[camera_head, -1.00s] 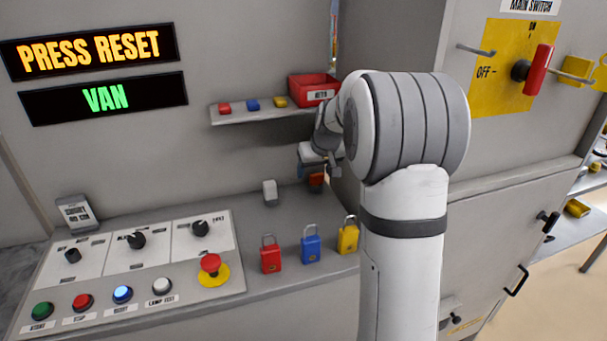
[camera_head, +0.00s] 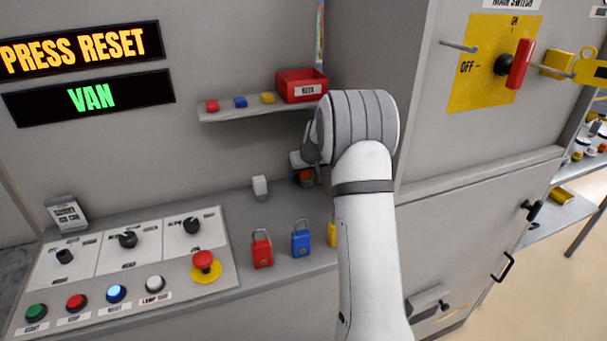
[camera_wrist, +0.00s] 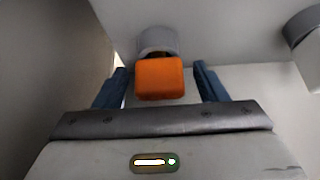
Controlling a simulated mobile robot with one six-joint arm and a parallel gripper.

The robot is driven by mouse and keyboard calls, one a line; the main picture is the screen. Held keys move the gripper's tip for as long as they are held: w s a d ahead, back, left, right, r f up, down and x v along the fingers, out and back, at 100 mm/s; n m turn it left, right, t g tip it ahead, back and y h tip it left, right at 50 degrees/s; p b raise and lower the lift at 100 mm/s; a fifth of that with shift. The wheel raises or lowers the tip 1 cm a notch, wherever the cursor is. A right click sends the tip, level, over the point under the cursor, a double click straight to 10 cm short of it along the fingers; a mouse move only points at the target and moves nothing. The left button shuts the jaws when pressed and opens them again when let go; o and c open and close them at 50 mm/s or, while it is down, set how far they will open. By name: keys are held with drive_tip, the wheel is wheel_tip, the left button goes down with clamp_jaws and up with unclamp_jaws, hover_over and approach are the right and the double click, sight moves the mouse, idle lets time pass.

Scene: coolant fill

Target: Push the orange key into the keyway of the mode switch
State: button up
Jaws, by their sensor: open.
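The orange key (camera_wrist: 160,79) shows in the wrist view as a rounded block between the two blue fingers of my gripper (camera_wrist: 160,88). There is a gap on each side of it, so the fingers stand apart from it. A grey round part (camera_wrist: 158,41) is directly behind the key; I cannot tell whether it is the mode switch or how deep the key sits in it. In the head view the orange key (camera_head: 305,176) is a small patch below my gripper (camera_head: 301,163), at the back of the counter, partly hidden by my arm. The keyway is not visible.
A shelf (camera_head: 235,114) with small coloured blocks and a red bin (camera_head: 301,86) is just above my gripper. A grey cabinet (camera_head: 370,60) stands close on the right. Red (camera_head: 262,253) and blue (camera_head: 301,244) padlocks stand in front; a yellow padlock is partly hidden by my arm.

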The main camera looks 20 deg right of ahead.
drive_tip(key=c, duration=1)
drive_tip(key=shift+c, duration=0.2)
drive_tip(key=shift+r, duration=0.1)
